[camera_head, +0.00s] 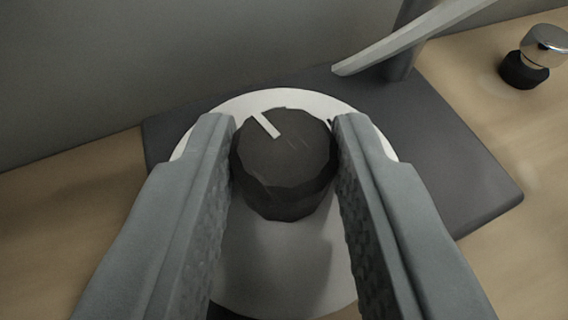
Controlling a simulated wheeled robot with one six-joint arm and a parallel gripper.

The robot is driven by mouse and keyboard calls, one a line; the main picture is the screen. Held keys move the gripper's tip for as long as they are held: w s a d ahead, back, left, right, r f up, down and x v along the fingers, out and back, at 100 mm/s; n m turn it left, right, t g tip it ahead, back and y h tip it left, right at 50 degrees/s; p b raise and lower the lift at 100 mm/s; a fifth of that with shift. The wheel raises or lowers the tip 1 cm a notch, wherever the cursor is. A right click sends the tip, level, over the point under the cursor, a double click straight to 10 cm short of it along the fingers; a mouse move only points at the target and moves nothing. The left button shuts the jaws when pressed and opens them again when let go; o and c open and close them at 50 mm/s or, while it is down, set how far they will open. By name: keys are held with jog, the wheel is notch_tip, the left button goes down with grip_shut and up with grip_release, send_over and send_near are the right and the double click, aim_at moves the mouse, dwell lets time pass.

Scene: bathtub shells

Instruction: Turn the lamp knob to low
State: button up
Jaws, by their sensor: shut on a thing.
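The lamp knob (284,165) is a dark, faceted cylinder with a white pointer line on its top. The pointer line aims to the upper left. The knob stands on a round white dial plate (275,270), which lies on a dark grey lamp base (465,185). My gripper (286,150) reaches in from the bottom of the view, with one finger on each side of the knob. It is shut on the knob. Any marks on the dial plate are not readable, and the fingers hide parts of its left and right sides.
A grey lamp stem with a slanted arm (410,38) rises behind the knob at the upper right. A small chrome-topped black object (530,62) stands on the wooden surface (540,245) at the far right. A grey wall (130,70) runs behind.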

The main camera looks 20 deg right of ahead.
jog(key=shift+r, duration=0.1)
jog(key=o, duration=1)
jog(key=shift+c, duration=0.2)
jog(key=v, duration=1.2)
